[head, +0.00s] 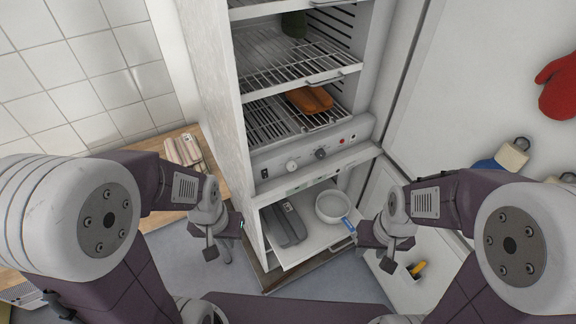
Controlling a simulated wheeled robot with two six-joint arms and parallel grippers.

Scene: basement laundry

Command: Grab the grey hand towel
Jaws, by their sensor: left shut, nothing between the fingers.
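A dark grey folded cloth (286,226), which looks like the grey hand towel, lies on the pale floor of the low open compartment, at its left side. My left gripper (211,254) is shut and empty, to the left of the compartment and apart from the cloth. My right gripper (388,262) hangs to the right of the compartment, also apart from the cloth. Its fingers are too small and edge-on to show whether they are open.
A white bowl (332,207) with a blue tag stands right of the grey cloth. Above are wire racks (285,73) with an orange-brown folded cloth (310,99). A wooden bench (207,160) holds a beige folded cloth (183,151). A red mitt (558,88) hangs at right.

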